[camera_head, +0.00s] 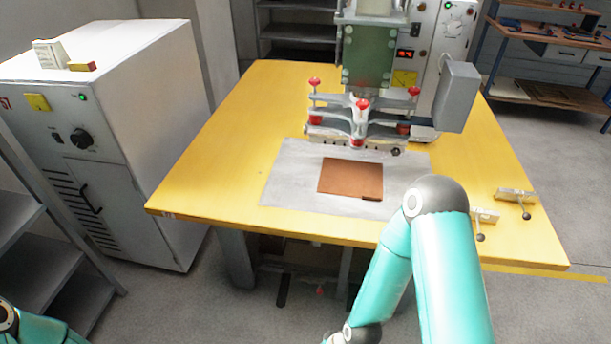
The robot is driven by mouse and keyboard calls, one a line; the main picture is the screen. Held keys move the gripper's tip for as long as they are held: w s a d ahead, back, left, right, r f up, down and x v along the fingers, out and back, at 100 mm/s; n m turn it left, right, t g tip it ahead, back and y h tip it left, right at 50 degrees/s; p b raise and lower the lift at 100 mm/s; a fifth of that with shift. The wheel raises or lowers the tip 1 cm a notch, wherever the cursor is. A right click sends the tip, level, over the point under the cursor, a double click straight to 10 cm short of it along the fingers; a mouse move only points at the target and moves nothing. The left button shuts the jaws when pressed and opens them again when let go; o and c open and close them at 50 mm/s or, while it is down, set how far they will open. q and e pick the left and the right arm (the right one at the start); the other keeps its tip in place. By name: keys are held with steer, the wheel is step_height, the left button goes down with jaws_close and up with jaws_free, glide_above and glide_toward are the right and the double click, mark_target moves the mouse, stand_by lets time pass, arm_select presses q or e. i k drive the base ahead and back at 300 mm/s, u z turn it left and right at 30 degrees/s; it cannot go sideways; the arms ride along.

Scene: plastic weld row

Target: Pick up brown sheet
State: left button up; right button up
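The brown sheet (348,176) lies flat on the grey metal plate (285,185) on the yellow table (200,190). It is roughly rectangular, with a small dark mark or notch at its front right corner. Nothing visibly holds it. My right arm reaches up from the bottom right, bends at a grey joint just right of the sheet, and comes back down to the bottom edge. Its gripper is out of view. Only a small part of my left arm shows at the bottom left corner; its gripper is out of view too.
The welding press (365,120), with red knobs, stands just behind the sheet. A grey box (459,95) hangs at its right. Two small clamps (484,217) (515,196) sit at the table's right. A white cabinet (110,120) stands left. The table's left side is clear.

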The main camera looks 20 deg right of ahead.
mark_target(363, 179)
steer(key=z, duration=0.35)
steer(key=i, duration=0.2)
steer(key=u, duration=2.1)
steer(key=k, duration=1.55)
steer(key=z, duration=1.55)
steer(key=i, duration=1.05)
steer(key=z, duration=0.05)
